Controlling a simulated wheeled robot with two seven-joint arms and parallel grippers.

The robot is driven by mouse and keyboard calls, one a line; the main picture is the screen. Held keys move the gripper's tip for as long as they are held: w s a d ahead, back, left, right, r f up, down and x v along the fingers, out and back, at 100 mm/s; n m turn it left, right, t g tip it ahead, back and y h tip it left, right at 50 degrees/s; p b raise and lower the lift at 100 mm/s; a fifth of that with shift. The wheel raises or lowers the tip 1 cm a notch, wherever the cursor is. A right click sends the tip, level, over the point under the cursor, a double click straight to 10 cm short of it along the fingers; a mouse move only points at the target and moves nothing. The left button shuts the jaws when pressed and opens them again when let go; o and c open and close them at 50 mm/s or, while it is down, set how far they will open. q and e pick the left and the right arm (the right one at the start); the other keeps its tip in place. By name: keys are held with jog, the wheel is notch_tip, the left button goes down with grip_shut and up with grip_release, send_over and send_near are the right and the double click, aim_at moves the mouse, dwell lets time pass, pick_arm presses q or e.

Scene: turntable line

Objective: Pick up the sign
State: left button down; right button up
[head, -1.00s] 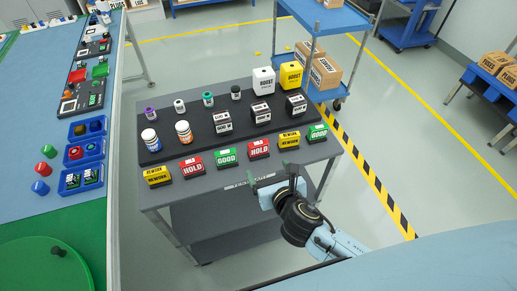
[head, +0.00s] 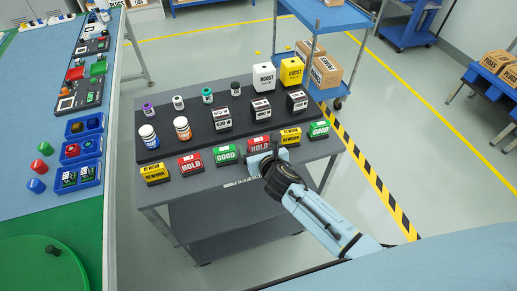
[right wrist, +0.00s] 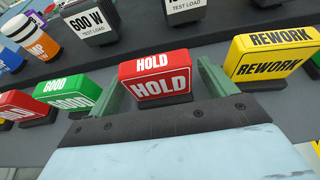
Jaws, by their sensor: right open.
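A row of signs stands along the front edge of the grey cart. The right-hand red HOLD sign (head: 259,142) is upright between a green GOOD sign (head: 226,154) and a yellow REWORK sign (head: 290,136). My right gripper (head: 266,157) is at its front, partly covering it. In the right wrist view this red HOLD sign (right wrist: 155,77) stands between the two green fingers of the open gripper (right wrist: 158,80), one on each side. Whether the fingers touch it I cannot tell. Another red HOLD sign (head: 190,164) stands further left. My left gripper is not in view.
Behind the signs, a dark raised board (head: 190,135) carries bottles, test-load blocks and two boost packs. The neighbouring REWORK sign (right wrist: 270,55) is close to the right finger. A blue work table (head: 40,120) is at the left; a blue trolley (head: 335,18) stands behind.

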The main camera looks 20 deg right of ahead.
jog(key=shift+c, duration=0.2)
jog(key=c, duration=1)
jog(key=shift+c, duration=0.2)
